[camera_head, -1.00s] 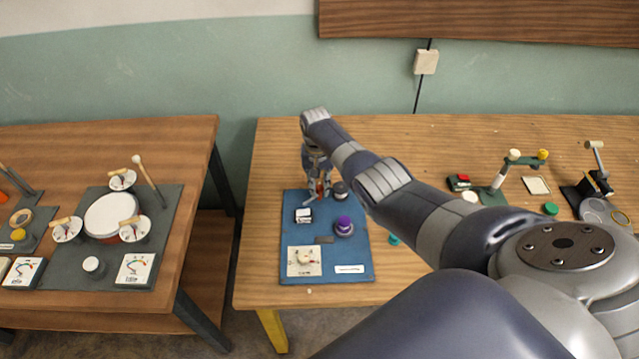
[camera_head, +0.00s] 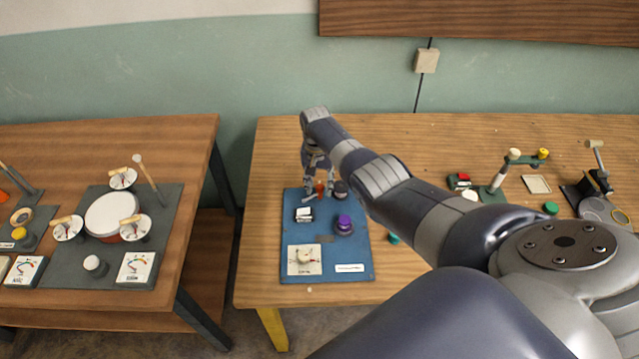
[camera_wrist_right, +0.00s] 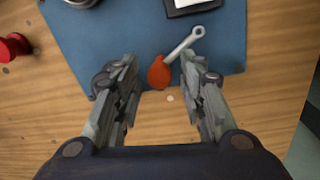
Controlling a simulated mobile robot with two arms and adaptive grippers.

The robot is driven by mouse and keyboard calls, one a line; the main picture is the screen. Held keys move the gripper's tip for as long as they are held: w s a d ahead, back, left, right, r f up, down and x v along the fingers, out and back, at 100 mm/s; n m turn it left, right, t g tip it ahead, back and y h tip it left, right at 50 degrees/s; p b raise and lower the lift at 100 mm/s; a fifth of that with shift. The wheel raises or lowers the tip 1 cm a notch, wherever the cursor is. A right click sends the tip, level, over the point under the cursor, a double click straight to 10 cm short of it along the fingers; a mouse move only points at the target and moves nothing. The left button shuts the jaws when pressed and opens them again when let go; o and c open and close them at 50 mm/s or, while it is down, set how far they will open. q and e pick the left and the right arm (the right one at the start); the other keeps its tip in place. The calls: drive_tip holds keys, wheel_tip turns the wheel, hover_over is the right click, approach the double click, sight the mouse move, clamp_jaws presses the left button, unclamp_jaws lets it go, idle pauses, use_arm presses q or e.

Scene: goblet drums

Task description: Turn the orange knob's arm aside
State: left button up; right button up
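The orange knob (camera_wrist_right: 159,73) sits near the edge of a blue board (camera_wrist_right: 105,35) in the right wrist view. Its pale grey arm (camera_wrist_right: 185,43) points up and to the right, ending in a ring. My right gripper (camera_wrist_right: 158,57) is open above the knob, one finger on each side. The right finger is close to the arm; I cannot tell whether they touch. In the head view the orange knob (camera_head: 320,188) shows small between the fingers of my right gripper (camera_head: 320,187), at the board's far edge. My left gripper is not in view.
On the board are a purple knob (camera_head: 344,222), a dial plate (camera_head: 304,260) and a small black-and-white box (camera_head: 304,214). A red knob (camera_wrist_right: 12,47) is left of the board in the wrist view.

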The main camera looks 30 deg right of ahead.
sight(318, 186)
drive_tip(key=shift+r, duration=0.1)
wheel_tip(318, 186, up, 12)
drive_tip(key=shift+w+a, duration=0.15)
idle(0.6)
idle(0.5)
